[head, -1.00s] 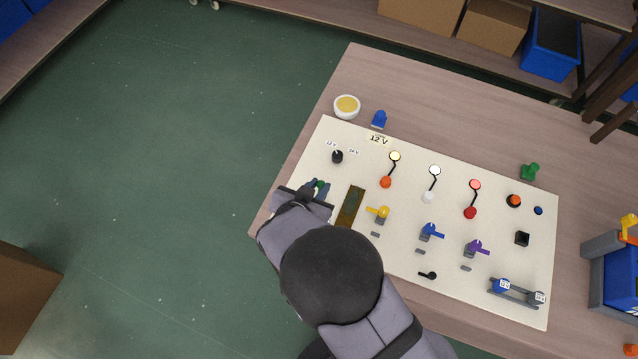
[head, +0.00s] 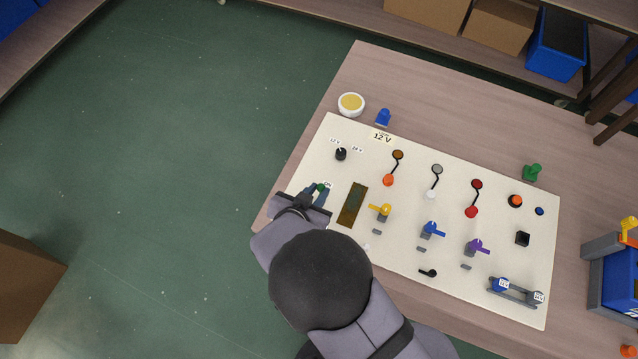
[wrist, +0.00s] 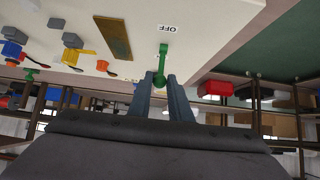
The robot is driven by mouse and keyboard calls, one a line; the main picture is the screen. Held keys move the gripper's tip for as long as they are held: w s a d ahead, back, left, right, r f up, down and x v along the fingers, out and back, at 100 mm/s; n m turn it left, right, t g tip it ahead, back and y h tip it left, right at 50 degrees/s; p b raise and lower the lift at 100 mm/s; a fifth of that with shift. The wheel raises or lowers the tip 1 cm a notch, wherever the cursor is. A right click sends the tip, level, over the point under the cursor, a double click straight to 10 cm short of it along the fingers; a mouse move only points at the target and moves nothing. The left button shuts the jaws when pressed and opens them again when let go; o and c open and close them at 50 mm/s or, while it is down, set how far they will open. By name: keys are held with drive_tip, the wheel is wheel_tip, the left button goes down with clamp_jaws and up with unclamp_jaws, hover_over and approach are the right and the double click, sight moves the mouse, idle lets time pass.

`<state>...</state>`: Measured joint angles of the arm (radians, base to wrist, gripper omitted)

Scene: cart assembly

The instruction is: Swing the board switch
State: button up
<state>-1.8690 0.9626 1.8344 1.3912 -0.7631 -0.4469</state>
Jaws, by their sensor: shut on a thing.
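The board switch is a green lever on the cream board (head: 465,262). It shows in the wrist view (wrist: 163,63) beside a label reading OFF (wrist: 168,28). In the head view only a bit of green (head: 321,188) shows at the fingertips, near the board's left edge. My gripper (head: 315,192) is shut on the green lever. In the wrist view its two fingers (wrist: 166,82) close around the lever's near end.
A brown-green plate (head: 353,204) lies right of my gripper. A black knob (head: 341,154) is above it. Yellow (head: 382,211), blue (head: 431,230) and purple (head: 477,246) handles stand farther right. A bowl (head: 351,104) sits behind the board.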

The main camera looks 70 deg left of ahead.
drive_tip(key=shift+s+d+f, duration=0.1)
drive_tip(key=shift+s+d, duration=0.1)
drive_tip(key=shift+s, duration=0.05)
drive_tip(key=shift+s+d+f, duration=0.15)
drive_tip(key=shift+s+d, duration=0.35)
drive_tip(key=shift+d, duration=0.05)
drive_tip(key=shift+s+d, duration=0.1)
idle(0.4)
drive_tip(key=shift+s+d+f, duration=0.2)
drive_tip(key=shift+s, duration=0.05)
drive_tip(key=o, duration=0.9)
drive_tip(key=shift+r+p, duration=0.2)
drive_tip(key=shift+p, duration=0.1)
